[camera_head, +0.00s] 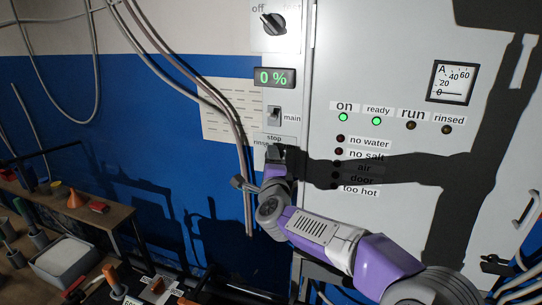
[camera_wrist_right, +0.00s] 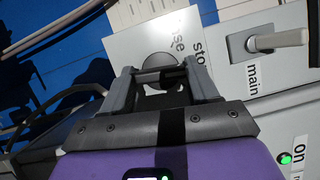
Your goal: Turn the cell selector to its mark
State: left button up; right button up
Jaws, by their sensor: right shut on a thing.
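The selector (camera_wrist_right: 157,65) is a round grey knob on a white plate (camera_wrist_right: 125,22) lettered "stop" and "rinse", seen in the right wrist view. My right gripper (camera_wrist_right: 166,77) is shut on the dark grip of this knob, with one finger on each side. In the head view my right gripper (camera_head: 274,158) is against the panel below the "stop" label and hides the knob. Which way its pointer faces, and any further lettering, is hidden. My left gripper is not in view.
Above are the main switch (camera_head: 274,116), a "0 %" display (camera_head: 274,78) and an off/test knob (camera_head: 273,24). The cabinet door (camera_head: 400,45) has lamps, "on" and "ready" lit green, and a gauge (camera_head: 452,82). Cables (camera_head: 216,95) hang left; a bench (camera_head: 100,222) stands lower left.

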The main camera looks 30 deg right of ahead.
jog(key=shift+r+n+g+p, duration=0.1)
jog(key=shift+n+g+p, duration=0.2)
jog(key=shift+n+p, duration=0.45)
jog(key=o, duration=1.1)
jog(key=shift+c, duration=0.2)
jog(key=b+v, duration=0.1)
jog(key=v, duration=0.6)
jog(key=shift+s, duration=0.3)
jog(key=shift+a, duration=0.1)
